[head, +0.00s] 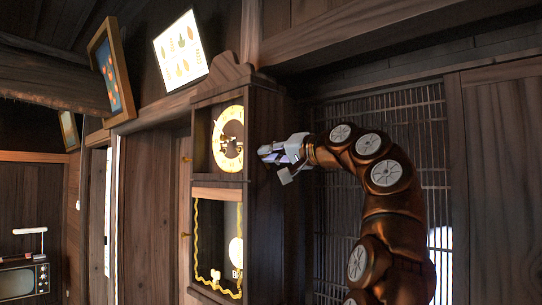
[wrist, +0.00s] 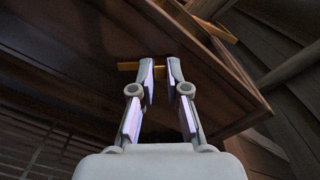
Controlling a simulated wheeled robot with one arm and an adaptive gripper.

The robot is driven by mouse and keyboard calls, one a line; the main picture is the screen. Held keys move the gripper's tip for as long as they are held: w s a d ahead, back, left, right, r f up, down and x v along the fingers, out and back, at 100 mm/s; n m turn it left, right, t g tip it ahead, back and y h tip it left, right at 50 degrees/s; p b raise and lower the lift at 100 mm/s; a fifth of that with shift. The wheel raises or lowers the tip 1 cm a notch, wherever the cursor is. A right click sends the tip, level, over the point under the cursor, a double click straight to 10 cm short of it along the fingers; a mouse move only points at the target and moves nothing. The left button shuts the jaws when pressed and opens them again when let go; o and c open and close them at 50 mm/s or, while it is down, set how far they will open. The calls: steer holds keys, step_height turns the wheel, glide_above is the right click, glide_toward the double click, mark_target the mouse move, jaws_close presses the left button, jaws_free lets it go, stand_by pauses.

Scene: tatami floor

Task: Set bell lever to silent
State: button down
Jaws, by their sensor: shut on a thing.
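The wall clock (head: 262,200) has a dark wooden case, a pale round dial (head: 229,138) and a lower glass window with a pendulum. In the wrist view, a small brass bell lever (wrist: 128,66) sticks out from the wooden side of the case. My gripper (wrist: 160,72) has its fingertips around the lever and is shut on it, with the lever's ends showing beside the fingers. In the head view, my gripper (head: 268,153) is at the right side of the case, at dial height. The lever is hidden there, and its setting cannot be read.
A slatted lattice panel (head: 385,140) and dark wooden beams stand behind my arm. Framed pictures (head: 112,72) hang up left of the clock. An old television (head: 22,279) stands far left. Open room lies left of the clock.

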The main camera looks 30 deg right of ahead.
steer(key=c, duration=1.2)
jaws_free()
steer(key=shift+o, duration=0.2)
steer(key=shift+s, duration=0.1)
steer(key=v, duration=1.1)
steer(key=shift+s, duration=0.4)
steer(key=shift+d, duration=0.1)
